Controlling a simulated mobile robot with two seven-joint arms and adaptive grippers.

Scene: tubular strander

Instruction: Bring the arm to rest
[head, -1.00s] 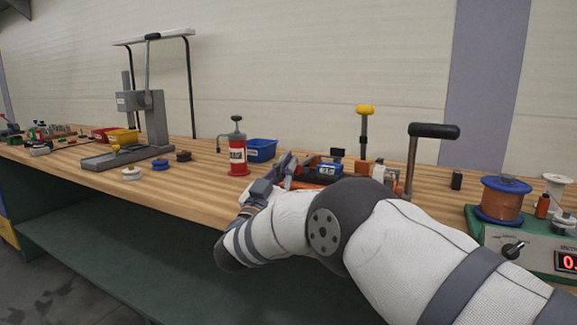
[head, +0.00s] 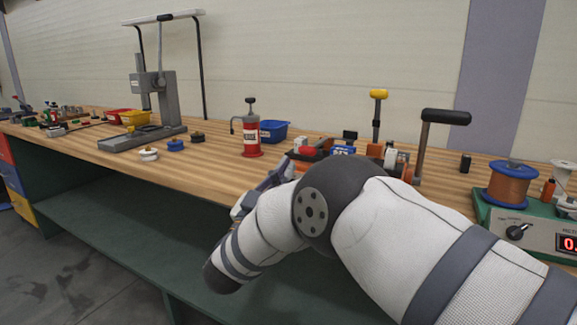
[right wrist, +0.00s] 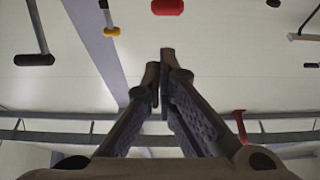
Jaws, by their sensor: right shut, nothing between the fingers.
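My right arm (head: 370,225) comes in from the lower right in the head view and is bent in front of the bench. My right gripper (head: 262,190) points up and away near the bench's front edge, partly hidden behind my forearm. In the right wrist view the two fingers of the right gripper (right wrist: 162,75) are together at the tips, with nothing between them. My left gripper is not in view.
The wooden bench (head: 200,167) carries a red pump can (head: 251,138), a blue bin (head: 273,131), a grey press (head: 158,100) and a wire spool (head: 508,185). A black-handled lever (head: 422,145) rises behind my arm. A green shelf (head: 110,235) lies below.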

